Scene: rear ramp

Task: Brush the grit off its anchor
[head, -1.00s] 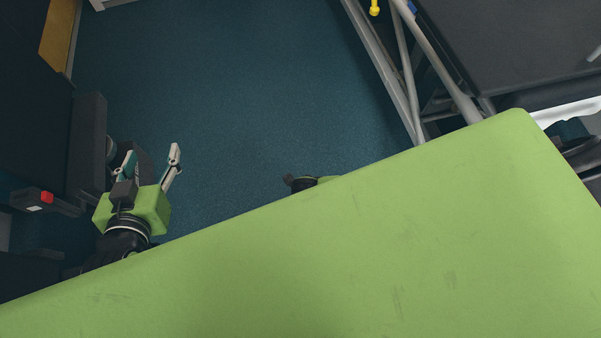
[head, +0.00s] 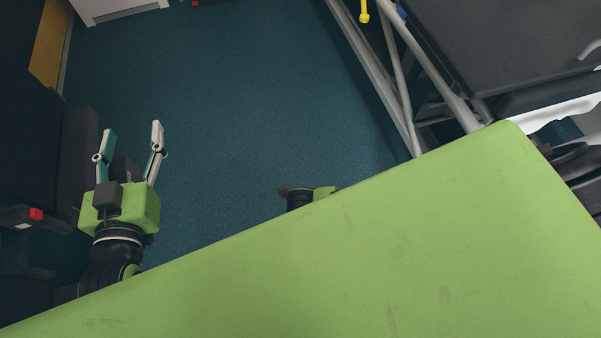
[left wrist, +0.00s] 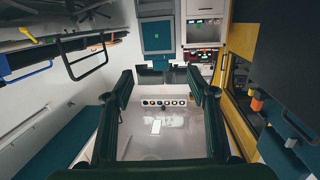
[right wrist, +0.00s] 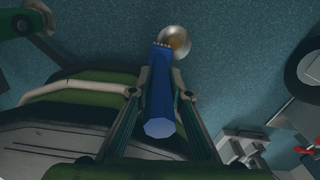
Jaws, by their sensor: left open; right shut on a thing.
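My right gripper (right wrist: 160,95) is shut on a blue brush (right wrist: 160,105) with a faceted handle. A row of pale tufts shows at the brush's far end. Just beyond that end is a round metal cup in the floor, which looks like the anchor (right wrist: 182,36), with brownish grit (right wrist: 177,42) in it. The brush end overlaps the cup's edge in the picture; I cannot tell whether they touch. My left gripper (head: 131,140) is open and empty above the floor at the left; its spread fingers also show in the left wrist view (left wrist: 159,90). The large green cover hides most of my right arm in the head view.
A stretcher (head: 500,45) with a metal frame stands at the upper right. A red-buttoned buckle (head: 36,214) is at the left edge. The blue floor (head: 240,100) between them is clear. Grey blocky hardware (right wrist: 240,148) lies right of my right gripper.

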